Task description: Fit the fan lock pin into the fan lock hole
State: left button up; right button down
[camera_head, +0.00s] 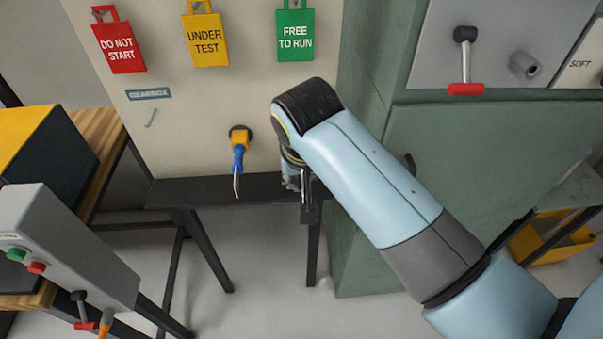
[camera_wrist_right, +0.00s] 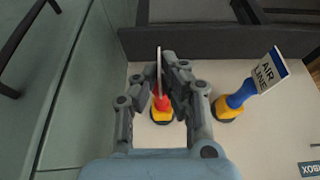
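My right gripper (camera_wrist_right: 165,75) is at the pale wall panel, with its fingers close together around a red-handled piece (camera_wrist_right: 163,102). This piece sits in a yellow holder (camera_wrist_right: 161,115) on the panel. Its tag is edge-on, so I cannot read whether it is the fan lock pin. In the head view my arm mostly hides this gripper (camera_head: 304,192) and the piece. A blue-handled piece (camera_head: 238,158) hangs beside it; its tag reads AIR LINE in the wrist view (camera_wrist_right: 267,70). I cannot identify the fan lock hole. My left gripper is not in view.
A dark shelf (camera_head: 190,191) runs below the panel. A green cabinet (camera_head: 375,220) stands to the right, with a red-gripped lever (camera_head: 465,65) and a grey tube-like fitting (camera_head: 525,65) above. A grey control box (camera_head: 75,250) stands lower left. Hanging tags (camera_head: 207,40) line the top.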

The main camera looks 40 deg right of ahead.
jog(key=shift+s+a, duration=0.4)
jog(key=shift+s, duration=0.2)
dwell(0.6)
